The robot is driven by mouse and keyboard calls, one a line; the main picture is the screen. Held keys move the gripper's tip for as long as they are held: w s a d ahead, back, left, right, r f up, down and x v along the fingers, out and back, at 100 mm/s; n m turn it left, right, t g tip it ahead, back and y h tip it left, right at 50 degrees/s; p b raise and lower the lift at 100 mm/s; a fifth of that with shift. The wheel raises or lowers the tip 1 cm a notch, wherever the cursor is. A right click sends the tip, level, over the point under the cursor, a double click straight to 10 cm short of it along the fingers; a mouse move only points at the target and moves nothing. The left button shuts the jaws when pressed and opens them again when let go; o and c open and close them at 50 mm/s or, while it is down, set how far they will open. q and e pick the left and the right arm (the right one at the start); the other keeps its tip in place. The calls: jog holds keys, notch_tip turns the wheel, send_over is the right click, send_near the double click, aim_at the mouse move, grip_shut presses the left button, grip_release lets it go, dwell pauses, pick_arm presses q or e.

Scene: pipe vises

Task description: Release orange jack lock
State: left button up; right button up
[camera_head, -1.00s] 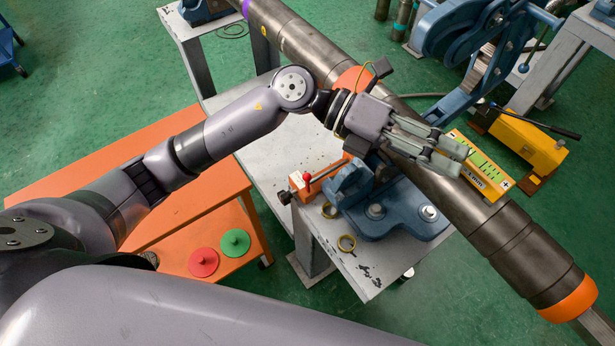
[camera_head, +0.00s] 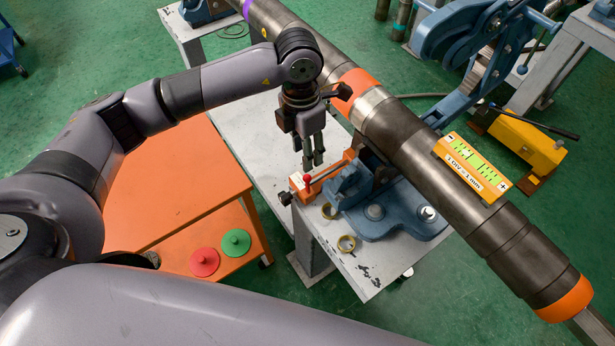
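The small orange jack (camera_head: 323,184) lies on the grey metal bench beside the blue vise. A lever with a red knob (camera_head: 307,178) rises from its top, and a dark round knob (camera_head: 285,198) is at its near left end. My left gripper (camera_head: 314,164) points down just above the jack, its fingertips close to the red knob. A narrow gap shows between its fingers, with nothing held. Whether the fingertips touch the jack cannot be told. My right gripper is not in view.
A blue pipe vise (camera_head: 375,200) stands right of the jack. A long dark pipe (camera_head: 410,140) crosses above it, carrying an orange level gauge (camera_head: 470,167).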

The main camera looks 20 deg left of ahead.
aim_at(307, 176)
pick_arm(q)
jog(key=f, duration=0.3)
jog(key=f+p, duration=0.1)
jog(key=f, duration=0.7)
jog(key=shift+s+d+f, duration=0.2)
jog(key=shift+s+d, duration=0.05)
jog(key=shift+d, duration=0.15)
jog(key=shift+c, duration=0.3)
grip_shut()
